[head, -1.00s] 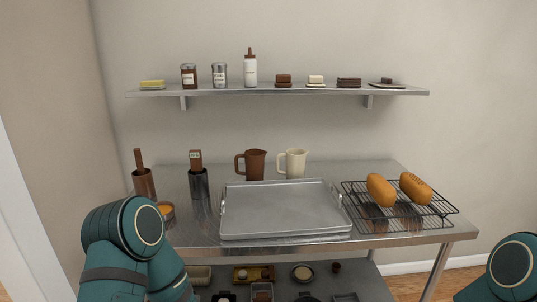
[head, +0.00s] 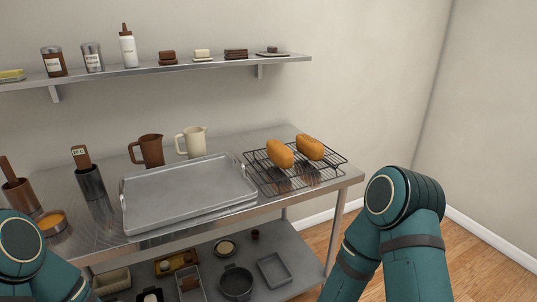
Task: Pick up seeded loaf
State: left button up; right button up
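Two golden-brown loaves sit side by side on a black wire cooling rack (head: 325,178) at the right end of the steel table. The right loaf (head: 310,148) shows faint marks on its top that may be seeds. The left loaf (head: 280,154) looks smoother. They are too small for me to be sure which is seeded. Only teal links of my two arms show, at the lower left and lower right. Both grippers are out of view, and no gripper is seen at the loaves.
A metal tray (head: 188,188) lies left of the rack. A brown pitcher (head: 149,150) and a cream pitcher (head: 194,141) stand behind it. Utensil holders stand at left. A wall shelf (head: 170,68) holds jars and small items. The lower shelf (head: 290,250) holds pans. Open floor lies right of the table.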

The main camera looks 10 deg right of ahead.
aim_at(311, 149)
jog(key=i+l+z, duration=0.1)
jog(key=l, duration=0.35)
jog(key=i+l+z, duration=0.1)
jog(key=i+l, duration=0.25)
jog(key=i+l+z, duration=0.1)
jog(key=i+l, duration=0.15)
jog(key=l, duration=0.25)
jog(key=i+l+z, duration=0.1)
jog(key=i+l, duration=0.15)
jog(key=l, duration=0.2)
